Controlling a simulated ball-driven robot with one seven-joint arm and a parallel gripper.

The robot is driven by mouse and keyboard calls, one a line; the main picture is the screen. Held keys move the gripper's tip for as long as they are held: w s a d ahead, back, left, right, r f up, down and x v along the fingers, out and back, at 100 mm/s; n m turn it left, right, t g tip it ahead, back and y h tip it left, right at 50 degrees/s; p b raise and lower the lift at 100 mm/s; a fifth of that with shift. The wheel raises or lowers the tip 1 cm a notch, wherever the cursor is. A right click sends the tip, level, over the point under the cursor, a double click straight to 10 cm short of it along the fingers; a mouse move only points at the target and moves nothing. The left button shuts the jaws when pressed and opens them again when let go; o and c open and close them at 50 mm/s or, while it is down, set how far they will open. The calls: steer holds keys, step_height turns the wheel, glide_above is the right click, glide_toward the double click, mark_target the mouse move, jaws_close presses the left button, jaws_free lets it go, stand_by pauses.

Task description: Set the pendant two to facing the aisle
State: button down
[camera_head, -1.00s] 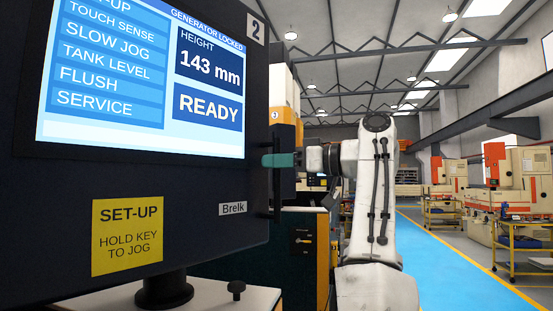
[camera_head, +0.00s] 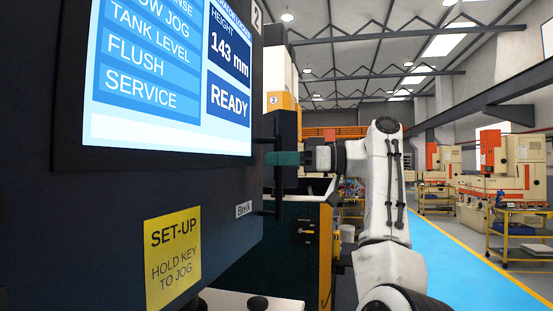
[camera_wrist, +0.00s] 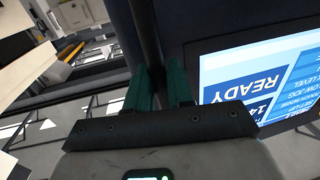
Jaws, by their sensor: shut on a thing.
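Pendant two (camera_head: 215,185) is a large dark panel filling the left of the head view. Its lit screen (camera_head: 150,85) reads 143 mm and READY, and its face is seen obliquely. A yellow SET-UP label (camera_head: 172,255) is below the screen. A dark upright handle bar (camera_head: 278,195) runs along the panel's right edge. My gripper (camera_head: 277,158) has its teal fingers shut on this handle. In the wrist view, my gripper (camera_wrist: 160,88) has the dark bar (camera_wrist: 146,35) between its two fingers, with the screen (camera_wrist: 262,80) to the right.
The blue aisle (camera_head: 455,255) with a yellow edge line runs away on the right. Cream and orange machines (camera_head: 505,175) and a yellow cart (camera_head: 520,228) stand beyond it. A dark cabinet with an orange edge (camera_head: 325,255) stands close behind the handle and my arm.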

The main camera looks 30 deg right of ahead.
steer(key=c, duration=1.2)
jaws_free()
steer(key=shift+o, duration=0.2)
steer(key=b+v, duration=0.3)
steer(key=v, duration=0.8)
